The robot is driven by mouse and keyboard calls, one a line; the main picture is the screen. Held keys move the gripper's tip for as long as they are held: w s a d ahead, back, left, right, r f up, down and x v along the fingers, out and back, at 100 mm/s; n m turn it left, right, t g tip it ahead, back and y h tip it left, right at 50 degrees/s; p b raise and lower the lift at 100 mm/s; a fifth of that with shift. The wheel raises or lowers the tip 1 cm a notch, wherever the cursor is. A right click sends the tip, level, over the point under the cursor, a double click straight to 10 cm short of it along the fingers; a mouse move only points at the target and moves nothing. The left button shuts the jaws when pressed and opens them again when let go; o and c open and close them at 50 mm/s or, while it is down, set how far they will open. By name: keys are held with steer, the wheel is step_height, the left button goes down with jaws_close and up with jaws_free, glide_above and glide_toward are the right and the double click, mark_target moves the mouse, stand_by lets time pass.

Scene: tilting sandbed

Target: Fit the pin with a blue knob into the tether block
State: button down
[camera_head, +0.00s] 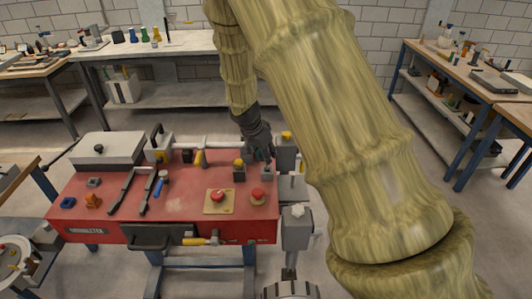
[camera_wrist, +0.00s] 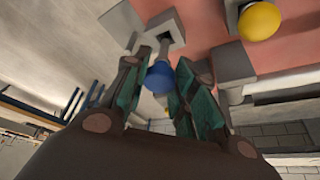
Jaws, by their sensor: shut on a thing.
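The blue knob (camera_wrist: 159,76) of the pin sits between the green-padded fingers of my gripper (camera_wrist: 170,85) in the wrist view. My gripper is shut on it. A grey block (camera_wrist: 160,22) with a dark opening, which looks like the tether block, lies just beyond the knob. In the head view my gripper (camera_head: 263,153) is low over the back right of the red table (camera_head: 180,208); the blue knob is hard to make out there.
A yellow knob (camera_wrist: 260,20) on a grey mount stands close beside my gripper. Red buttons (camera_head: 218,196) sit near the table front. Dark tongs (camera_head: 124,190), a blue-handled tool (camera_head: 160,186) and a grey case (camera_head: 108,149) lie left. The table's middle is fairly clear.

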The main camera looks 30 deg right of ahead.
steer(key=shift+f+b, duration=1.25)
steer(key=shift+f, duration=0.9)
stand_by(0.5)
steer(key=c, duration=0.6)
jaws_free()
steer(key=shift+r, duration=0.1)
steer(key=shift+r+p, duration=2.5)
steer(key=shift+r, duration=1.45)
